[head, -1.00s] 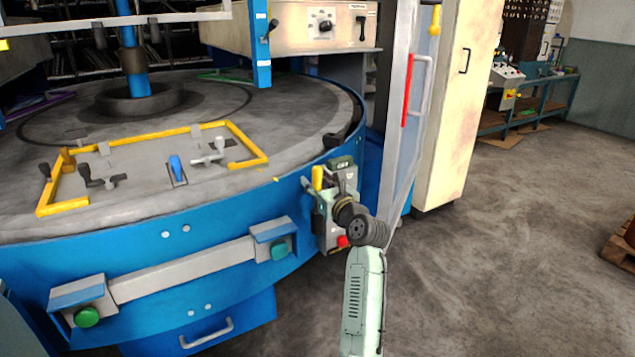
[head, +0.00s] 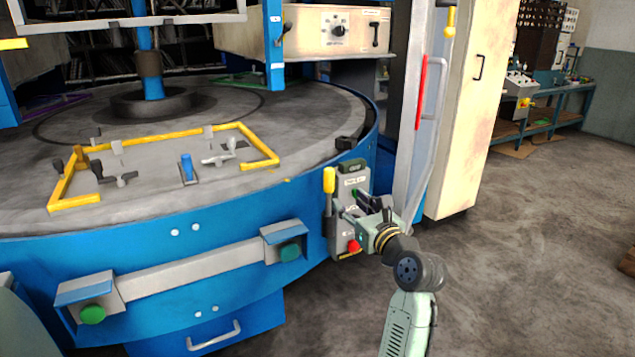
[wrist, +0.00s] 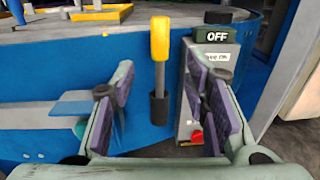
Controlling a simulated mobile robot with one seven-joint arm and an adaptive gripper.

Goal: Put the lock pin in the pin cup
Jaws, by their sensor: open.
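My gripper (head: 350,203) is in front of the grey control box on the blue table's side. In the wrist view my gripper (wrist: 160,90) is open, with nothing between its pads. A yellow-handled lever or pin (head: 329,180) stands upright left of the box; in the wrist view its yellow grip (wrist: 160,38) tops a grey rod and black lower end, beyond the finger gap. A short grey cylinder (wrist: 221,75) sits under a label whose last word looks like PIN; it may be the lock pin. I cannot tell which thing is the pin cup.
The control box (head: 353,185) has an OFF display (wrist: 215,36) and a red button (head: 353,246). The round table (head: 250,110) carries a yellow frame (head: 160,135) and several clamps. A glazed door (head: 428,110) stands close on the right. The floor (head: 540,240) is open further right.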

